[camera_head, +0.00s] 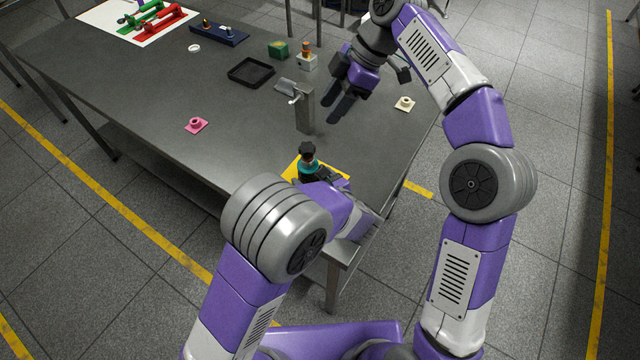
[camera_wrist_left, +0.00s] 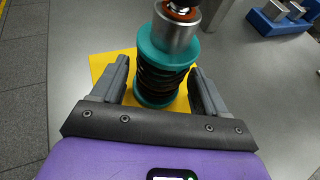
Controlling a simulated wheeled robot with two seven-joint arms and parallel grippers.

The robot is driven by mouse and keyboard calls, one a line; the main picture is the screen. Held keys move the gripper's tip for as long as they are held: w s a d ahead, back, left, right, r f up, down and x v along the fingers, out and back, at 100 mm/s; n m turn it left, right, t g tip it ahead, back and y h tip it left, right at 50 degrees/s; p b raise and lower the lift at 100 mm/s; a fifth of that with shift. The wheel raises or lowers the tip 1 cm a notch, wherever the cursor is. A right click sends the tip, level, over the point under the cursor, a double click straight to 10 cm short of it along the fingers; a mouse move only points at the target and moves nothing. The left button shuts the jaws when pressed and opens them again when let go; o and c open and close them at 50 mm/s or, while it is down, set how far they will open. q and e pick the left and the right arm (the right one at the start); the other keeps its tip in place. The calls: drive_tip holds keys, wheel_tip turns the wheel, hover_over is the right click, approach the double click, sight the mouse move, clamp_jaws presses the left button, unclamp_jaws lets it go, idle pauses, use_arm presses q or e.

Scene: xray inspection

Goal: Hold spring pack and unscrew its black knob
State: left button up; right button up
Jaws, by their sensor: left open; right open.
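The spring pack (camera_wrist_left: 163,65) has teal end plates and a dark coil between them, with a metal collar on top. It stands on a yellow mat (camera_wrist_left: 104,61) near the table's front edge. In the head view the spring pack (camera_head: 309,166) is partly hidden by my left arm, and its black knob (camera_head: 307,148) is on top. My left gripper (camera_wrist_left: 161,77) is open, with one finger on each side of the spring pack's lower part. My right gripper (camera_head: 342,106) is open and empty above the table, right of a grey metal post and away from the knob.
The grey post (camera_head: 304,112) stands just behind the spring pack. A pink part (camera_head: 196,125), a cream part (camera_head: 404,103) and a black tray (camera_head: 250,72) lie on the table. Green and grey blocks, a blue rack (camera_head: 219,34) and a white board (camera_head: 103,20) are farther back.

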use_arm(q)
drive_tip(key=shift+x, duration=1.05)
drive_tip(key=shift+c, duration=0.2)
drive_tip(key=c, duration=1.1)
